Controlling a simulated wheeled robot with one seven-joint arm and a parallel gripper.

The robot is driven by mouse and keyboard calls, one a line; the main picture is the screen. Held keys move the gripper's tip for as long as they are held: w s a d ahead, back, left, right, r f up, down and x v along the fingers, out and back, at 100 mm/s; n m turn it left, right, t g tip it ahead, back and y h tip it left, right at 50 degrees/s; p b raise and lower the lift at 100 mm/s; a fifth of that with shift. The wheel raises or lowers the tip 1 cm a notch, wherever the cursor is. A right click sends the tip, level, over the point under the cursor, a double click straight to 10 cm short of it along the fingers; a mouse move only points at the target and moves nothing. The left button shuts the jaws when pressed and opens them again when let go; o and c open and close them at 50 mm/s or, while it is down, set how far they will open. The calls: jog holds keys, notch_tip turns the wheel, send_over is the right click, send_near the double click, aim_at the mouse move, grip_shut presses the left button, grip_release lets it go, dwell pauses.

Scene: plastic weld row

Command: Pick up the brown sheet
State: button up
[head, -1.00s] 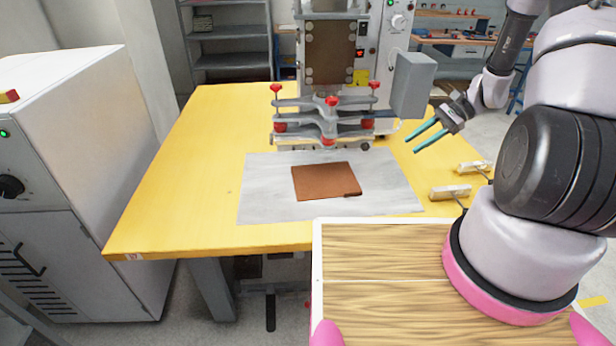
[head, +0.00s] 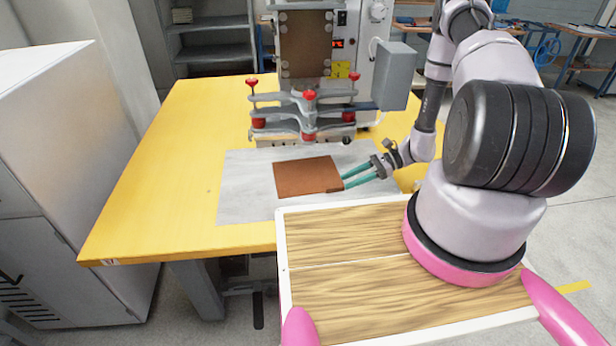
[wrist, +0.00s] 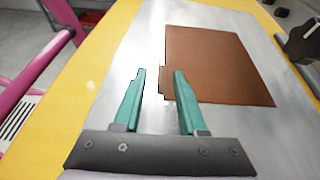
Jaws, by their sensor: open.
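The brown sheet (head: 307,177) lies flat on a grey mat (head: 240,200) on the yellow table. It has a small tab at its lower right corner in the head view. My gripper (head: 343,177) is at the sheet's right edge, with its two teal fingers pointing at that edge. In the wrist view, the sheet (wrist: 215,62) lies ahead and to the right. My gripper (wrist: 159,74) is open there, its fingers apart, the right fingertip over or beside the tab (wrist: 167,82). I cannot tell whether the fingers touch the sheet.
A welding press (head: 310,110) with red knobs stands behind the sheet. A white cabinet (head: 60,150) is left of the yellow table (head: 150,190). My wood-topped base is in front. The table's left part is clear.

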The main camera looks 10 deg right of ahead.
jog(key=x, duration=0.5)
jog(key=shift+f, duration=0.25)
grip_shut()
dwell(1.1)
